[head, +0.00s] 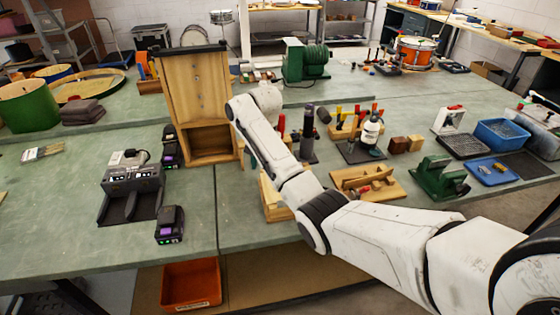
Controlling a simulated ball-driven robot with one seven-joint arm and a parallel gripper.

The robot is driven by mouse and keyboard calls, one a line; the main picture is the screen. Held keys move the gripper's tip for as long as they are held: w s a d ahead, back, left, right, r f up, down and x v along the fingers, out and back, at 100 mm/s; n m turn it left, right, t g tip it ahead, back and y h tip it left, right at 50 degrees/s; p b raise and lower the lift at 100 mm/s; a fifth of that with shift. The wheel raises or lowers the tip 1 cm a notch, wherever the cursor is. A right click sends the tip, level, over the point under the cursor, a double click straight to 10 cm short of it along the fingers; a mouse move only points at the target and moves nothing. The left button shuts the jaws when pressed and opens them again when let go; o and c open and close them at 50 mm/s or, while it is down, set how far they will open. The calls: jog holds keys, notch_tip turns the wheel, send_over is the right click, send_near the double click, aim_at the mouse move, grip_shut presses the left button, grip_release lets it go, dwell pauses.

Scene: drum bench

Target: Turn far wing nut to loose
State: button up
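I cannot make out the far wing nut in the head view. A light wooden piece (270,208) sits low on the bench, partly covered by my forearm; I cannot tell whether a wing nut is on it. My white arm reaches from the lower right up to the bench middle, and its wrist bends down behind the forearm. My gripper is hidden there, so its fingers and anything between them do not show.
A tall wooden cabinet (197,85) stands left of my wrist. A wooden tray (385,193), a spray bottle (371,130) and a green clamp-like tool (438,178) stand to the right. A grey charger (133,180) stands left. The left front bench is mostly clear.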

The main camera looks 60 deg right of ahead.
jog(key=s+d+r+m, duration=0.3)
jog(key=d+r, duration=0.4)
jog(key=d, duration=0.2)
jog(key=shift+g, duration=0.4)
notch_tip(320, 180, down, 11)
jog(key=shift+f+p, duration=0.1)
jog(key=shift+p, duration=0.3)
grip_shut()
